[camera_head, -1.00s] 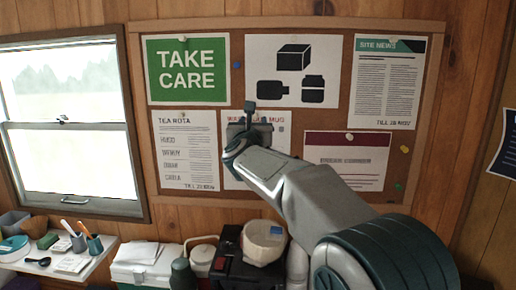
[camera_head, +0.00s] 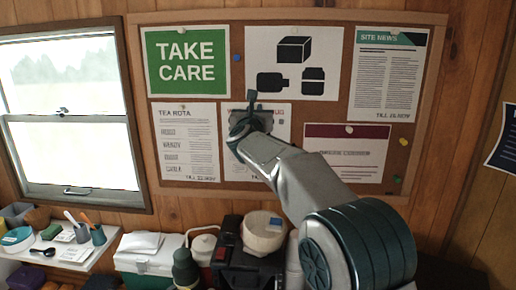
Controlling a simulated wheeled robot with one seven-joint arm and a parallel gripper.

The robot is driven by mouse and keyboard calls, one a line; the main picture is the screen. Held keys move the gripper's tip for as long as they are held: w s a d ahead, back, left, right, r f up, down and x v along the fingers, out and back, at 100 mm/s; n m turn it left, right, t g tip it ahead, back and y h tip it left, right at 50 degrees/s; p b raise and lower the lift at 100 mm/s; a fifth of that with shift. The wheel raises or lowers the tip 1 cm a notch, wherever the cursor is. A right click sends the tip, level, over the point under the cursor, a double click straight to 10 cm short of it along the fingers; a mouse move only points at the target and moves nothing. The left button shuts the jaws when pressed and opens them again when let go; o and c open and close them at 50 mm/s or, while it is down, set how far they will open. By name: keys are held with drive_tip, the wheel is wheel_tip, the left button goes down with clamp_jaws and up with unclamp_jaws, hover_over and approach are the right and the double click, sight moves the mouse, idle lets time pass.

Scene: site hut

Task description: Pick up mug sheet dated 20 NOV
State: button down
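A cork board (camera_head: 236,60) on the wooden wall holds several pinned sheets. The mug sheet (camera_head: 280,130) is in the lower middle, white with a red heading ending in "UG". My arm and gripper (camera_head: 250,108) cover much of it, including most of its lower part, so I cannot read its date. My gripper is in front of the sheet's upper part, seen from behind. Its fingertips are mostly hidden, so I cannot tell if it is open, shut or touching the paper.
The tea rota (camera_head: 186,142) hangs left of the mug sheet, a maroon-topped sheet (camera_head: 345,158) right. Above are the green TAKE CARE sign (camera_head: 187,62), a pictogram poster (camera_head: 293,62) and site news (camera_head: 386,75). Below stand a white-lidded box (camera_head: 150,250), a flask (camera_head: 184,268) and a bowl (camera_head: 263,232).

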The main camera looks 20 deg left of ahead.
drive_tip(key=shift+s, duration=0.15)
idle(0.4)
drive_tip(key=shift+r+b+v, duration=0.15)
drive_tip(key=shift+b+v, duration=0.75)
drive_tip(key=shift+v, duration=0.15)
drive_tip(key=shift+r+b+v, duration=0.15)
drive_tip(key=shift+b+v, duration=0.75)
drive_tip(key=shift+v, duration=0.15)
drive_tip(key=shift+s, duration=0.1)
drive_tip(key=shift+d+r, duration=0.1)
drive_tip(key=shift+s+d+r, duration=0.2)
drive_tip(key=shift+s+r, duration=0.3)
drive_tip(key=shift+s, duration=0.3)
drive_tip(key=shift+s+d+r, duration=0.15)
drive_tip(key=shift+s+r, duration=0.3)
drive_tip(key=shift+s, duration=0.35)
drive_tip(key=shift+s+d+r, duration=0.2)
drive_tip(key=shift+s+r, duration=0.3)
drive_tip(key=shift+s, duration=0.3)
